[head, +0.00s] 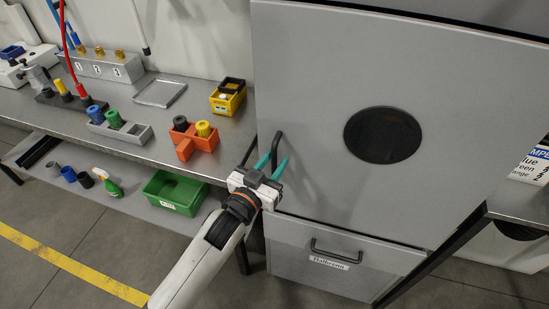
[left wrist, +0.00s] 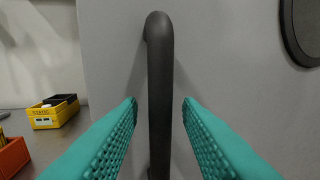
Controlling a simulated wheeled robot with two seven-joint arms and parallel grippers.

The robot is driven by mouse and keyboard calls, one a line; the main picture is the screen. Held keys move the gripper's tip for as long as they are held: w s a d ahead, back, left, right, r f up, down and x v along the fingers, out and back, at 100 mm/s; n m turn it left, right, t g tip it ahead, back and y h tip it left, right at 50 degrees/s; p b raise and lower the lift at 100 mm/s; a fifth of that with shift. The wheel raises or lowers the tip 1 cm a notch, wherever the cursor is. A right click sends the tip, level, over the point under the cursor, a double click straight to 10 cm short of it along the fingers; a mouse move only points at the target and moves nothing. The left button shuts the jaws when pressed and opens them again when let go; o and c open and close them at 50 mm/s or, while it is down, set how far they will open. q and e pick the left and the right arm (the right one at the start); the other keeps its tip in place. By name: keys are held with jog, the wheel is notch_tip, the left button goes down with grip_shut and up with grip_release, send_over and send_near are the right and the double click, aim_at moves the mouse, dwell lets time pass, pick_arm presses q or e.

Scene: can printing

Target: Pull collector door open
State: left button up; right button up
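The collector door (head: 325,85) is a large grey panel with a round dark window (head: 383,135). It appears closed. Its dark vertical bar handle (head: 277,146) is near the door's left edge and shows large in the left wrist view (left wrist: 160,90). My left gripper (head: 272,165) has teal fingers and is at the handle's lower part. In the left wrist view the open fingers (left wrist: 160,112) stand on either side of the handle, with a gap on both sides. My right gripper is not in view.
Below the door is a drawer (head: 335,282) with its own handle and a label. A metal bench (head: 75,120) at left holds a yellow bin (head: 228,98) and an orange holder (head: 193,146). A green crate (head: 175,191) is on the lower shelf. Another table edge is at right.

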pick_arm(q)
jog(key=shift+w+d, duration=0.15)
jog(key=shift+w, duration=0.15)
grip_shut()
jog(key=shift+s, duration=0.1)
